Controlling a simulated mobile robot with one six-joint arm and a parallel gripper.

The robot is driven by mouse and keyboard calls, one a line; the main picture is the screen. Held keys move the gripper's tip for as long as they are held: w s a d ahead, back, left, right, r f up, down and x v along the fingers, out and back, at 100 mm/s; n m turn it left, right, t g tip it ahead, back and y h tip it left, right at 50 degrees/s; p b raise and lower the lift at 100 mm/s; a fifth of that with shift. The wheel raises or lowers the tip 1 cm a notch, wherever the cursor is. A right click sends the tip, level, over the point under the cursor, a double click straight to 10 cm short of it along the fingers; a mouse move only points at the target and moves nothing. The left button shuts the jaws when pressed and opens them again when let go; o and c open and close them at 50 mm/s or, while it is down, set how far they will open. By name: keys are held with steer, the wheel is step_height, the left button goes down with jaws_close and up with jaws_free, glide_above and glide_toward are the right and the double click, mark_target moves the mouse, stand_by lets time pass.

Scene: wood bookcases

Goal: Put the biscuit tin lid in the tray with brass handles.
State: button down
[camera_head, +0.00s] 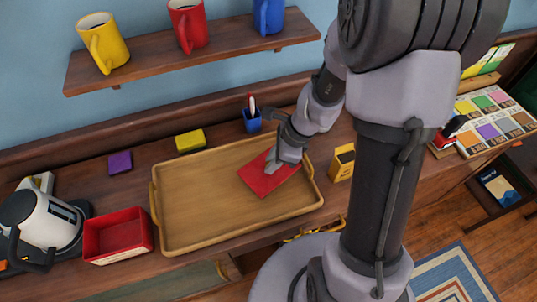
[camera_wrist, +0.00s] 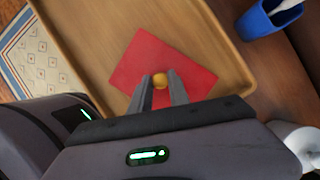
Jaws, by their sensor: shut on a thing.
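The biscuit tin lid (camera_head: 257,184) is a flat red square with a small yellow knob. My gripper (camera_head: 273,166) is shut on the lid's knob. In the wrist view, my gripper (camera_wrist: 159,81) has its fingers on either side of the knob, with the red lid (camera_wrist: 135,62) spread beneath them. The lid is over the right part of the tan wooden tray (camera_head: 195,205), inside its rim. The tray (camera_wrist: 85,35) also shows in the wrist view. I cannot tell whether the lid touches the tray's floor. One brass handle (camera_head: 154,203) shows at the tray's left end.
An open red tin (camera_head: 118,236) stands left of the tray, beside a kettle (camera_head: 40,222). A blue pen cup (camera_head: 252,122), a yellow block (camera_head: 190,140) and a purple block (camera_head: 120,162) are behind it. A yellow box (camera_head: 342,163) stands to its right. Mugs sit on the shelf (camera_head: 150,60) above.

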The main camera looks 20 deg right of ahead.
steer(key=shift+f+b, duration=1)
steer(key=shift+f, duration=0.75)
steer(key=c, duration=1.2)
jaws_free()
steer(key=shift+r, duration=0.1)
steer(key=shift+c, duration=0.2)
